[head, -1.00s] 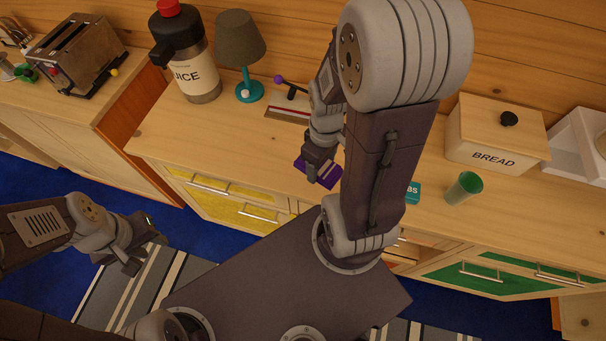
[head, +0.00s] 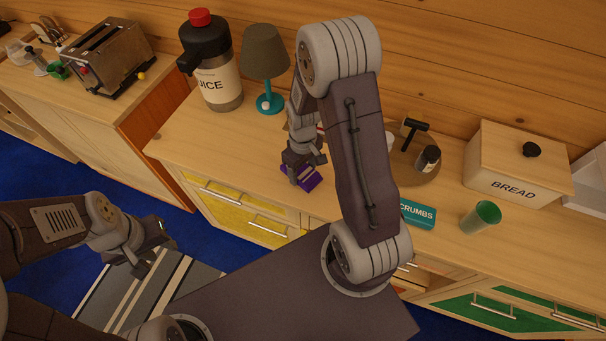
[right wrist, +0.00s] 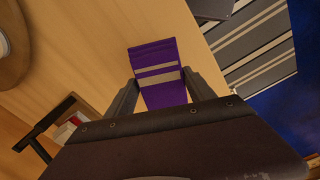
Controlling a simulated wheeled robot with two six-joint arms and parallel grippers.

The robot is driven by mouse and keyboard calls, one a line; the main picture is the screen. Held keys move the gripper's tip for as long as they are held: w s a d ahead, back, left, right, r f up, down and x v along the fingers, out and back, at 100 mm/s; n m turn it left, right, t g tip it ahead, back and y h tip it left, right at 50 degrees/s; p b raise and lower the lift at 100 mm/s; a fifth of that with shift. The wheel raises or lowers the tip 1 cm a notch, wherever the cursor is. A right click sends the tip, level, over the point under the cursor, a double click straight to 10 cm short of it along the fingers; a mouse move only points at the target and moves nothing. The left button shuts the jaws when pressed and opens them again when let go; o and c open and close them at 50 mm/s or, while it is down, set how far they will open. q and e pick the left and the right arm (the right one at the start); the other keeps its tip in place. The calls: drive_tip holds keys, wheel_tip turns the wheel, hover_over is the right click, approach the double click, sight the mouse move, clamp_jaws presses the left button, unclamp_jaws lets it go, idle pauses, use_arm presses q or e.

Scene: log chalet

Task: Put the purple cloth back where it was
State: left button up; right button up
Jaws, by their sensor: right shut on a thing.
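The purple cloth (head: 314,183), with pale stripes, is at the front part of the wooden counter in the head view. My right gripper (head: 297,172) is shut on it from above. In the right wrist view the cloth (right wrist: 154,52) spans between the two fingers and extends beyond them, flat and folded-looking, over bare wood. Whether it touches the counter is hard to tell. My left gripper (head: 148,258) hangs over the floor at the left, away from the counter, and its jaw opening is unclear.
A teal lamp (head: 270,103) and a juice jug (head: 221,90) stand behind and left of the cloth. To the right are a teal crumbs sign (head: 417,214), a green cup (head: 481,217) and a bread box (head: 512,187). Bare counter (head: 240,145) lies left of the cloth.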

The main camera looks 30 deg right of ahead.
sight(303, 176)
wheel_tip(303, 176, down, 3)
drive_tip(key=shift+r, duration=0.15)
drive_tip(key=shift+w, duration=0.15)
drive_tip(key=shift+f, duration=0.25)
drive_tip(key=o, duration=1.3)
wheel_tip(303, 176, up, 12)
drive_tip(key=shift+r, duration=0.25)
drive_tip(key=s+a+m, duration=0.1)
drive_tip(key=s, duration=0.1)
drive_tip(key=s+a+m, duration=0.1)
drive_tip(key=s+a, duration=0.1)
drive_tip(key=s, duration=0.1)
drive_tip(key=s+a+m+t, duration=0.1)
drive_tip(key=s+a, duration=0.1)
drive_tip(key=s, duration=0.1)
drive_tip(key=shift+r+m, duration=0.15)
drive_tip(key=shift+m, duration=0.25)
